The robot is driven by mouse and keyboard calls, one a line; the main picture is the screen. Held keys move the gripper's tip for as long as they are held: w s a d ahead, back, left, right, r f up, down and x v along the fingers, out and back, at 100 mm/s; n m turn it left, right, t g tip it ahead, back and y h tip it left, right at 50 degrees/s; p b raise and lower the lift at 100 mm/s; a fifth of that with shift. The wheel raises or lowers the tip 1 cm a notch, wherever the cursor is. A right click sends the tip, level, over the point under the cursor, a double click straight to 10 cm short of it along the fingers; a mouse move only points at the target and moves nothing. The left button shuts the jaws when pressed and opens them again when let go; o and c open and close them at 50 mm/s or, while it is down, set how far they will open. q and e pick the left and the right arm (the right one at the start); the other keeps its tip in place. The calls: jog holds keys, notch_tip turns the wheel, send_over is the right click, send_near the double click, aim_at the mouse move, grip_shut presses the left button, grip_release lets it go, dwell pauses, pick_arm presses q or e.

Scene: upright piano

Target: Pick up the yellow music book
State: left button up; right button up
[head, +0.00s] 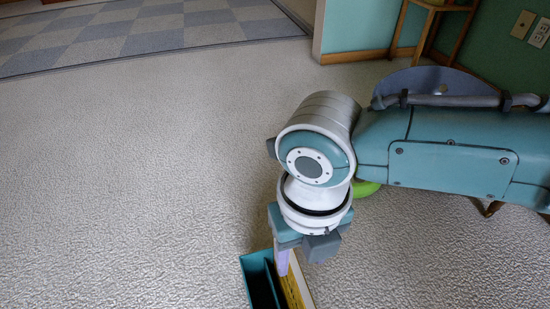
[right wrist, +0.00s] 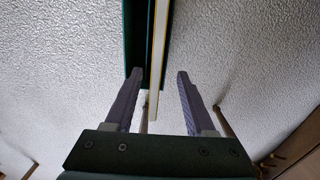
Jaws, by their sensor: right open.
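The yellow music book (head: 293,288) stands on edge at the bottom of the head view, in or against a teal holder (head: 256,262). In the right wrist view the book (right wrist: 158,50) shows as a thin white and yellow edge beside the dark holder wall (right wrist: 137,35). My right gripper (head: 283,262) points down over the holder, open. In the wrist view its fingers (right wrist: 159,76) are apart, with the book's edge in line with the gap between them. I cannot tell whether a finger touches the book. My left gripper is not in view.
Pale textured carpet (head: 130,180) lies clear to the left of the holder. A wooden stool (head: 432,25) stands at the back right by the green wall. A bright green object (head: 367,188) shows partly behind my right arm. A checkered floor (head: 140,30) lies at the far left.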

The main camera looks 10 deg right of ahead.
aim_at(298, 275)
jog(key=f+b, duration=0.2)
jog(key=f, duration=0.1)
jog(key=f+b, duration=0.1)
jog(key=shift+s+a+f, duration=0.15)
jog(key=shift+s+a, duration=0.15)
jog(key=shift+a, duration=0.1)
jog(key=shift+d+f+b, duration=0.15)
jog(key=shift+f+b, duration=0.15)
jog(key=shift+f, duration=0.1)
notch_tip(298, 275, down, 4)
jog(key=b, duration=0.4)
jog(key=shift+s+f, duration=0.1)
jog(key=shift+f, duration=0.1)
jog(key=shift+r, duration=0.1)
grip_shut()
